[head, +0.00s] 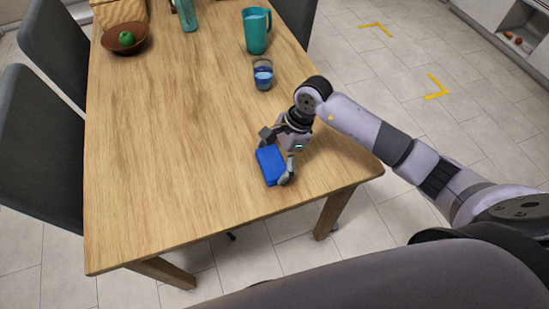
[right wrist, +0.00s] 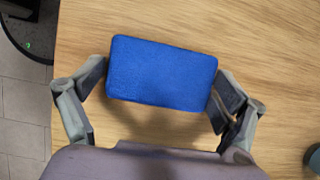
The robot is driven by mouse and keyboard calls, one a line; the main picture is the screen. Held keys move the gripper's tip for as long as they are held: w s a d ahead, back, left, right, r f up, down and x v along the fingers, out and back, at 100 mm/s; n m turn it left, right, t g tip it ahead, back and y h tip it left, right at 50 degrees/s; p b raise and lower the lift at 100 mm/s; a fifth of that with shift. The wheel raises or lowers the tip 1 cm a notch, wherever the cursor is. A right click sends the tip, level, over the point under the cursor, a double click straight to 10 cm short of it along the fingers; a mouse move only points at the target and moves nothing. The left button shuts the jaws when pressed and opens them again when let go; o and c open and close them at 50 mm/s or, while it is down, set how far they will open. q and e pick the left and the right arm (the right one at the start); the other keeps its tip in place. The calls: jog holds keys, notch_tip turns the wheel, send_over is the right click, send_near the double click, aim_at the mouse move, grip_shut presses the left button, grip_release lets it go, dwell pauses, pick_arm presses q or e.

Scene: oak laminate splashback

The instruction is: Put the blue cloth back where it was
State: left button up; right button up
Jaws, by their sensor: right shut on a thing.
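The blue cloth (head: 270,166), a folded rectangular pad, is near the front right part of the wooden table (head: 170,150). My right gripper (head: 277,158) is shut on it, with one finger at each short end. In the right wrist view the cloth (right wrist: 160,72) sits slightly tilted between the two fingers, with a shadow on the wood below it. I cannot tell for sure how far it is above the tabletop. My left gripper is not in view.
A glass of blue liquid (head: 263,76) and a teal jug (head: 256,34) stand behind the gripper. A brown bowl (head: 141,36) with a green apple (head: 126,39) and a teal bottle (head: 188,16) are farther back. The table's left and front are clear. Grey chairs (head: 40,140) line the left.

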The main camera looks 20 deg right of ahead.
jog(key=o, duration=1.1)
jog(key=shift+c, duration=0.2)
jog(key=shift+r+p, duration=0.15)
jog(key=shift+p, duration=0.15)
jog(key=shift+d+r, duration=0.2)
jog(key=shift+r, duration=0.1)
jog(key=b+v, duration=0.1)
jog(key=v, duration=1)
jog(key=shift+s, duration=0.15)
